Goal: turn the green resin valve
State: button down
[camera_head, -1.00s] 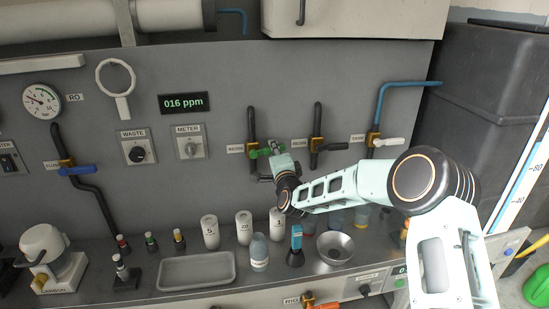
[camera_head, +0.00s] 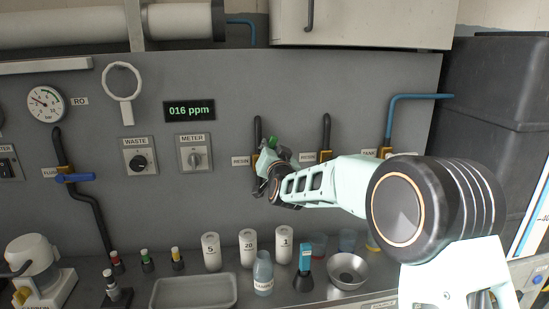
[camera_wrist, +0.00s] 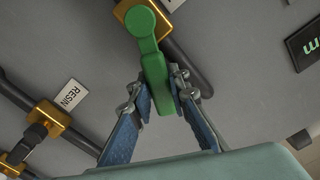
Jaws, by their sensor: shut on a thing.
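The green resin valve handle (camera_wrist: 152,60) sits on a brass body (camera_wrist: 165,22) on a dark pipe in the wrist view. It slants down the picture from its round hub, at an angle to the pipe. My gripper (camera_wrist: 162,105) is shut on the lower part of the handle, with one blue-padded finger on each side. In the head view my gripper (camera_head: 268,160) is at the panel and hides most of the valve. Only a bit of the green handle (camera_head: 273,142) shows there.
A second brass valve (camera_head: 325,156) stands close on the right, and a tank valve (camera_head: 385,153) beyond it. The blue-handled flush valve (camera_head: 75,178) is far left. The display (camera_head: 189,111) reads 016 ppm.

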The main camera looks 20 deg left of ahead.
jog(key=a+n, duration=0.1)
jog(key=s+n, duration=0.1)
jog(key=n, duration=0.1)
jog(key=shift+a+r+b, duration=0.3)
jog(key=shift+a, duration=0.1)
jog(key=shift+s+a+n, duration=0.3)
jog(key=shift+a+n, duration=0.1)
jog(key=shift+n, duration=0.7)
jog(key=c, duration=1.8)
grip_release()
jog(key=v, duration=1.2)
